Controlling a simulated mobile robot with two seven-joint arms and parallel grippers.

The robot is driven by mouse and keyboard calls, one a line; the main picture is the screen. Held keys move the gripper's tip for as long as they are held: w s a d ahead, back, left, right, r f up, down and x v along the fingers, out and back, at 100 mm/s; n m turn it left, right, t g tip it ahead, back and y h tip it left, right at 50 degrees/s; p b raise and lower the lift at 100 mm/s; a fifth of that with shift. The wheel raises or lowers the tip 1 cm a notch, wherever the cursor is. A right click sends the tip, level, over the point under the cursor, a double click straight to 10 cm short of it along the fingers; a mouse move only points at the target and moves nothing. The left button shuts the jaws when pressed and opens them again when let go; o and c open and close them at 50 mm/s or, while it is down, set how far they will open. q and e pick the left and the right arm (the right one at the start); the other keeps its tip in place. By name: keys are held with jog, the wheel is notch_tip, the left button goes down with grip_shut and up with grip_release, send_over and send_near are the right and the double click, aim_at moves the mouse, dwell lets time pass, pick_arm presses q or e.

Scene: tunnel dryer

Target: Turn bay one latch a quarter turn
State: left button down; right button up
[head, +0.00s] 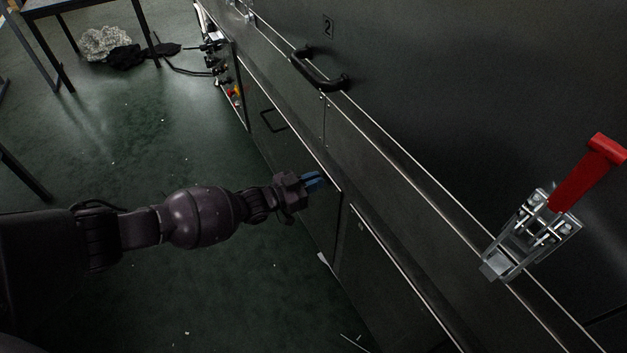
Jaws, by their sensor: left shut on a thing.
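My left gripper (314,181), with blue fingertips, is at the upper right part of a dark lower panel door (291,146) on the machine's front. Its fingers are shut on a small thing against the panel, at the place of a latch. The fingers hide this thing, so its shape and turn angle cannot be seen. No bay one label shows. My right gripper is not in view.
A red-handled toggle clamp (545,225) is mounted at the right. A black handle (318,71) sits below a number 2 label (328,26). A second lower panel (395,285) is to the right. Green floor is open at left; a table (92,10) stands at the back.

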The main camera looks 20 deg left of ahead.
pick_arm(q)
jog(key=m, duration=0.6)
jog(key=s+d+f+m, duration=0.1)
jog(key=m, duration=0.6)
jog(key=shift+s+d+f+m, duration=0.1)
jog(key=shift+f+m, duration=0.2)
jog(key=m, duration=0.1)
jog(key=m+b, duration=0.1)
jog(key=shift+f+m, duration=0.2)
jog(key=shift+m, duration=0.6)
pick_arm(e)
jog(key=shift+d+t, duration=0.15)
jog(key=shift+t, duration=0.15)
pick_arm(q)
jog(key=c, duration=1.2)
grip_release()
